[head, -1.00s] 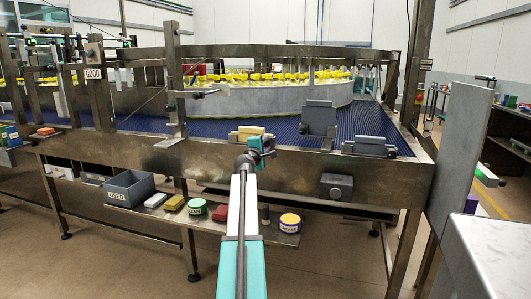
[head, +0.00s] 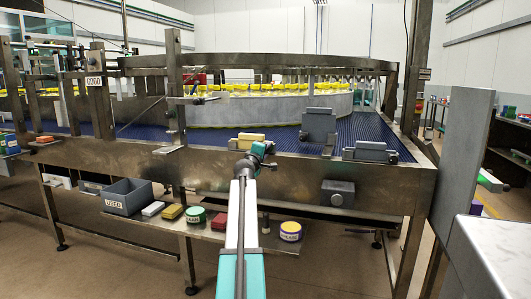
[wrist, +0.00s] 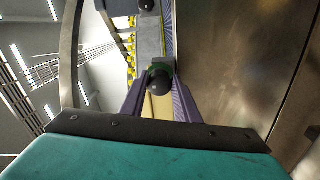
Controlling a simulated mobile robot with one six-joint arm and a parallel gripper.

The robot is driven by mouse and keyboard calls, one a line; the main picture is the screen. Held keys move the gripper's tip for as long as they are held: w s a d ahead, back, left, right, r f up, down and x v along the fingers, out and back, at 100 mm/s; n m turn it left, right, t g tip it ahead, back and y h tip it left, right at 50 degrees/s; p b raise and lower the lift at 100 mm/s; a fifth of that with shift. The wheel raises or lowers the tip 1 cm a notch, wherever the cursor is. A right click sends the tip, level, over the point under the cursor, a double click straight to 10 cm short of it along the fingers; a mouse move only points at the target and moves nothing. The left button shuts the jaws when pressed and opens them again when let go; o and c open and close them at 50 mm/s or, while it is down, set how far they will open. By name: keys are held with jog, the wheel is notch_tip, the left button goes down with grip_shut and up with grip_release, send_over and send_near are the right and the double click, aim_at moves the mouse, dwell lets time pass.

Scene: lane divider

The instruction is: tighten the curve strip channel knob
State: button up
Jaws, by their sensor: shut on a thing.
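A round black knob (wrist: 160,82) sits between the purple fingers of my gripper (wrist: 157,88) in the wrist view. My gripper is shut on this knob. A pale yellow strip (wrist: 158,108) shows just below the knob, between the fingers. In the head view my arm reaches to the near rail of the conveyor (head: 232,170), beside a yellow block (head: 251,137) on a grey mount. My arm hides the knob and the fingertips there. A second black knob (wrist: 145,5) shows at the top of the wrist view.
Grey fixtures (head: 319,125) and a grey bracket (head: 370,152) stand to the right on the blue belt. Yellow-topped bottles (head: 270,88) stand behind a curved metal rail. A lower shelf holds a grey bin (head: 128,195) and tins. A grey panel (head: 468,150) stands at right.

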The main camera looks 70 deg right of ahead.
jog(key=o, duration=0.7)
jog(key=shift+s+f, duration=0.1)
jog(key=shift+f, duration=0.1)
jog(key=o, duration=0.4)
jog(key=shift+r, duration=0.1)
jog(key=shift+c, duration=0.2)
jog(key=shift+a, duration=0.15)
jog(key=a+p, duration=0.1)
jog(key=a, duration=1.2)
jog(key=shift+s+a, duration=0.3)
jog(key=shift+s, duration=0.05)
